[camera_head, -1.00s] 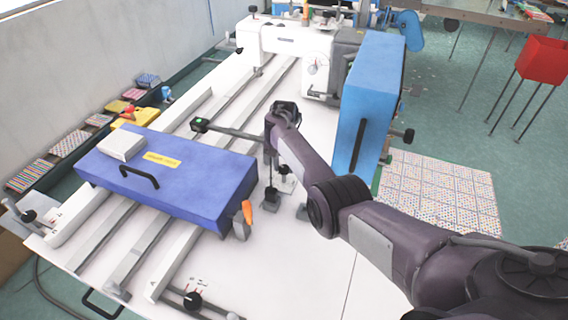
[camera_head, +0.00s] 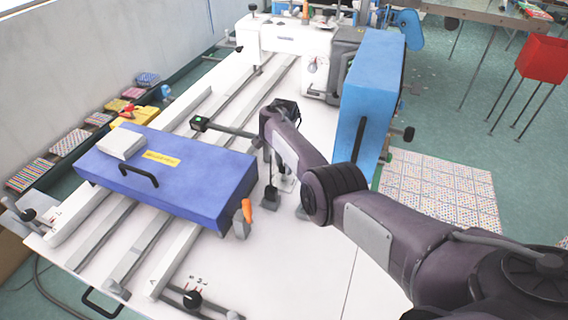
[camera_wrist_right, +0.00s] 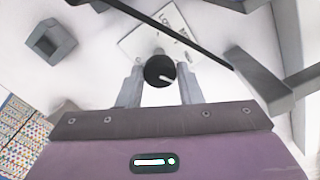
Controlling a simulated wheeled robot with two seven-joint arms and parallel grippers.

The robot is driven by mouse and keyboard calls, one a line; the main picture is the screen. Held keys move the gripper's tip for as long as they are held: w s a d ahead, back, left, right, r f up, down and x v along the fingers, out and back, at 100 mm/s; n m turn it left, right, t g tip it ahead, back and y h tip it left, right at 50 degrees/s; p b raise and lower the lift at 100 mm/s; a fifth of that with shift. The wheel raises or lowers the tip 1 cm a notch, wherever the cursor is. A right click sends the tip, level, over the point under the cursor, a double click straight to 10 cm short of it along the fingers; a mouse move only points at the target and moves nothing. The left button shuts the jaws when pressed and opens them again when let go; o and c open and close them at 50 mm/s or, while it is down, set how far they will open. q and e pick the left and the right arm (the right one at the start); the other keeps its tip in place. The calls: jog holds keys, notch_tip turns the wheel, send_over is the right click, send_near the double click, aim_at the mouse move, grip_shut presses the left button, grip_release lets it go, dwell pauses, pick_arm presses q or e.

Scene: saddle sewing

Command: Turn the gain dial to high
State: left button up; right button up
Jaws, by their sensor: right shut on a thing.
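A round black dial (camera_wrist_right: 160,71) with a white pointer line sits on a white label plate (camera_wrist_right: 142,42) in the right wrist view. The pointer line points to the right and slightly down in that view. In the head view my right arm (camera_head: 300,160) reaches over the white table and largely hides the dial. My left gripper is not in view.
A blue-purple box (camera_head: 200,190) with a black handle lies left of my arm. A tall blue panel (camera_head: 372,95) stands close on the right. A black rod (camera_wrist_right: 170,30) crosses above the dial in the wrist view. Another black dial (camera_head: 192,299) is at the front.

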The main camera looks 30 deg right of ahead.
dwell(0.4)
jog(key=o, duration=1)
notch_tip(320, 180, up, 8)
jog(key=shift+f+p, duration=0.15)
jog(key=shift+p, duration=0.3)
